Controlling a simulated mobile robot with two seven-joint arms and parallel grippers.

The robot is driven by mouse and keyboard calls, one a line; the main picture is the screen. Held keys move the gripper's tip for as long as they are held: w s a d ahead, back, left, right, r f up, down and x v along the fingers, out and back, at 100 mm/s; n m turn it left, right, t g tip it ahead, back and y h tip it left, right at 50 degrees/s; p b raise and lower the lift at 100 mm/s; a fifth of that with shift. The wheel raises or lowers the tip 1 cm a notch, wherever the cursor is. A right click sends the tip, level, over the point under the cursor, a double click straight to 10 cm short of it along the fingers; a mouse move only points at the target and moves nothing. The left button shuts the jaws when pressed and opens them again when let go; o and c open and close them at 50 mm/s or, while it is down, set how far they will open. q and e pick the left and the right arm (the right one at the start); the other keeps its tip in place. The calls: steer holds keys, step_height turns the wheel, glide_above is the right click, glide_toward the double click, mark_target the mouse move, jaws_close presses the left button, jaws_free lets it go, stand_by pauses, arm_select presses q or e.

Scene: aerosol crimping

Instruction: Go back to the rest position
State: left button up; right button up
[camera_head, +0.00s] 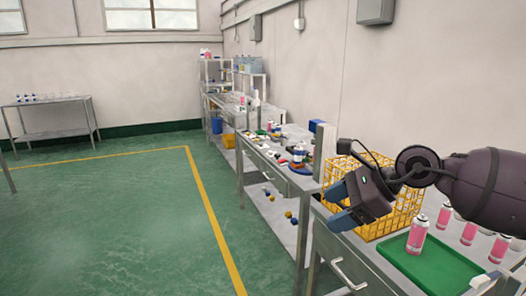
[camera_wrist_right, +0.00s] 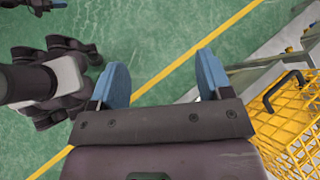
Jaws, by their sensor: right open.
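My right gripper (camera_head: 342,205) shows in the head view at the right, in front of the yellow crate and left of the green tray. Its blue fingers are apart with nothing between them. In the right wrist view my right gripper (camera_wrist_right: 160,84) is open above the green floor. My left gripper is not in the head view.
A yellow wire crate (camera_head: 385,222) stands on the near bench; it also shows in the right wrist view (camera_wrist_right: 290,125). A green tray (camera_head: 440,272) holds a pink can (camera_head: 417,235), with several more pink cans behind. The floor (camera_head: 110,220) at the left is clear.

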steer(key=s+a+r+m+t+y, duration=0.1)
steer(key=a+r+m+y, duration=0.2)
steer(key=a+m+y, duration=0.45)
steer(key=s+d+f+m+t+h, duration=0.1)
steer(key=d+f+m+t+h, duration=0.5)
steer(key=f+m, duration=0.85)
steer(key=s+d+f+m+t+h, duration=0.1)
steer(key=d+f+m+t+h, duration=0.5)
steer(key=m, duration=1.5)
steer(key=s+d+f+m+g+h, duration=0.2)
steer(key=s+d+f+m, duration=0.2)
steer(key=s+f, duration=0.7)
steer(key=s+d+f+m+g+h, duration=0.3)
steer(key=s+d+f+m, duration=0.1)
steer(key=s+f, duration=0.7)
steer(key=s+m, duration=0.1)
steer(key=s, duration=0.1)
steer(key=shift+s+d+f, duration=0.2)
steer(key=shift+s+d, duration=0.05)
steer(key=shift+s, duration=0.05)
